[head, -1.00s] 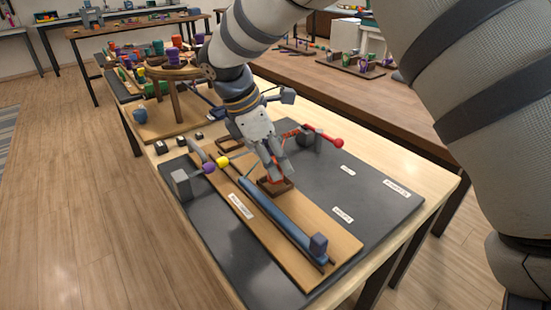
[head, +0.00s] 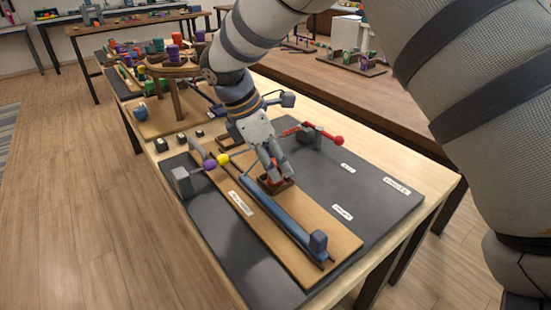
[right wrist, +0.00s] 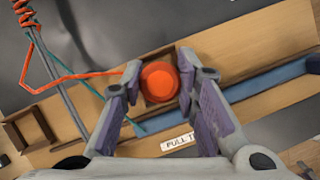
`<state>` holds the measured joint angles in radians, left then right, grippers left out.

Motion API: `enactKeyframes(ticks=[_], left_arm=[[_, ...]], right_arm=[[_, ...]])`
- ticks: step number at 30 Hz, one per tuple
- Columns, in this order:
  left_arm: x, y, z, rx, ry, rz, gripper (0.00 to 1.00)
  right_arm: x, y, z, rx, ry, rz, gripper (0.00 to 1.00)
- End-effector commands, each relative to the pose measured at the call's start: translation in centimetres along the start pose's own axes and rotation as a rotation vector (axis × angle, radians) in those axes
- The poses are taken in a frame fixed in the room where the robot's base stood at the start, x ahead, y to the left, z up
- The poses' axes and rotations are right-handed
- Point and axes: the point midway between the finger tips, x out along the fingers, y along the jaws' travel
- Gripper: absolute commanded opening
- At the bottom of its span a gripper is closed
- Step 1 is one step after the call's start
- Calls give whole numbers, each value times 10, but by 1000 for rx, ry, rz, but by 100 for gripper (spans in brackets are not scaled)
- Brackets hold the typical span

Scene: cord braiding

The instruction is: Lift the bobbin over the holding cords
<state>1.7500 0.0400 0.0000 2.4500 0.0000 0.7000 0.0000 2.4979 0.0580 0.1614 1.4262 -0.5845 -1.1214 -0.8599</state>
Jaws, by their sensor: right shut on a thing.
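The orange-red bobbin (right wrist: 160,82) shows in the right wrist view between the two fingers of my right gripper (right wrist: 160,88), which is shut on it. The bobbin is over a small brown open tray (right wrist: 150,56) on the wooden board; I cannot tell its height. An orange cord (right wrist: 75,77) runs from near the left finger to a coil round a grey rod (right wrist: 58,75). A thin teal cord (right wrist: 66,68) passes beside the rod. In the head view my right gripper (head: 276,172) points down over the tray (head: 279,185); the fingers mostly hide the bobbin. My left gripper is out of view.

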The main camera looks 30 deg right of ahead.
Motion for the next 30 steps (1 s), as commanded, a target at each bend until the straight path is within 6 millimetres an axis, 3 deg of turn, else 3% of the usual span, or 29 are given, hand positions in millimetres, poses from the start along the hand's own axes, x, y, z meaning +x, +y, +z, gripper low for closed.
enactKeyframes(ticks=[13, 14, 17, 26, 30], left_arm=[[0, 0, 0, 0, -1, 0, 40], [0, 0, 0, 0, -1, 0, 40], [0, 0, 0, 0, -1, 0, 40], [0, 0, 0, 0, -1, 0, 40], [0, 0, 0, 0, -1, 0, 40]], right_arm=[[4, 0, -2, 0, 0, 0, 0], [4, 0, -2, 0, 0, 0, 30], [4, 0, -2, 0, 0, 0, 52], [3, 0, -2, 1, 0, 1, 52], [-19, 1, -2, 2, 0, 6, 52]])
